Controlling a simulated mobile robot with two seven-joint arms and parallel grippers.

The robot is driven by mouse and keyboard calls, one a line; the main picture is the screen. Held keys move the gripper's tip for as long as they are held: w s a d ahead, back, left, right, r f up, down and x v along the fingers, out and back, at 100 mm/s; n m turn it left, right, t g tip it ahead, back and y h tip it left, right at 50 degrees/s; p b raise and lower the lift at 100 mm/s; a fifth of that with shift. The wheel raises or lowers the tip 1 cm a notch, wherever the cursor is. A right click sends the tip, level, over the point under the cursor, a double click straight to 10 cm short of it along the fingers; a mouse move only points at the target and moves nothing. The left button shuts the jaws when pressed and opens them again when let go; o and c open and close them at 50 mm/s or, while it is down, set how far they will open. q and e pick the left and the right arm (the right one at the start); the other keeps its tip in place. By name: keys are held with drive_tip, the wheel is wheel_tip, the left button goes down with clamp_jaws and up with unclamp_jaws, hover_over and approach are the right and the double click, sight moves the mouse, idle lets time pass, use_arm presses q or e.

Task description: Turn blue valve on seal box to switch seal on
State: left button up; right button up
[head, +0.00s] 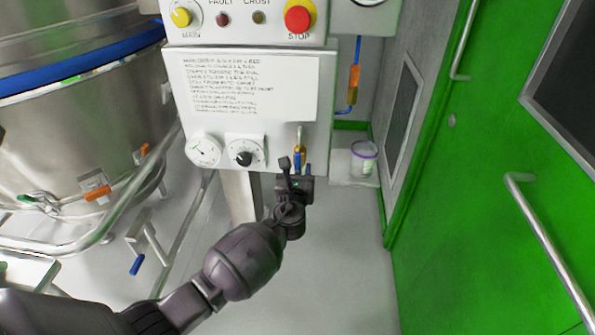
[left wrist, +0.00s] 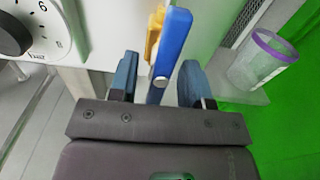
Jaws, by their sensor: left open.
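The seal box (head: 320,140) is a pale panel with a printed instruction sheet, a gauge and a black knob. The blue valve (head: 297,155) is a small lever on a brass-coloured body at the box's lower right. In the left wrist view the blue lever (left wrist: 172,45) runs lengthwise between the two blue fingertips of my left gripper (left wrist: 155,78). The fingers are open, with visible gaps on both sides of the lever. In the head view my left gripper (head: 295,170) is at the valve and partly covers it. My right gripper is not in view.
A steel vessel (head: 80,120) with a pipe rail stands at left. A green door (head: 480,200) with bar handles is at right. A clear tub with a purple rim (head: 363,160) sits on a small shelf right of the box. The floor below is mostly clear.

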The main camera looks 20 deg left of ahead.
use_arm(q)
drive_tip(key=shift+s+d+r, duration=0.1)
drive_tip(key=shift+s, duration=0.15)
drive_tip(key=v, duration=0.2)
drive_tip(key=p+v, duration=0.1)
drive_tip(key=v, duration=0.2)
drive_tip(key=shift+s+r+p, duration=0.15)
drive_tip(key=shift+r+p, duration=0.05)
drive_tip(key=shift+p, duration=0.1)
approach(297, 171)
drive_tip(key=shift+s+d+f+p, duration=0.1)
drive_tip(key=shift+s+p, duration=0.1)
drive_tip(key=shift+p, duration=0.25)
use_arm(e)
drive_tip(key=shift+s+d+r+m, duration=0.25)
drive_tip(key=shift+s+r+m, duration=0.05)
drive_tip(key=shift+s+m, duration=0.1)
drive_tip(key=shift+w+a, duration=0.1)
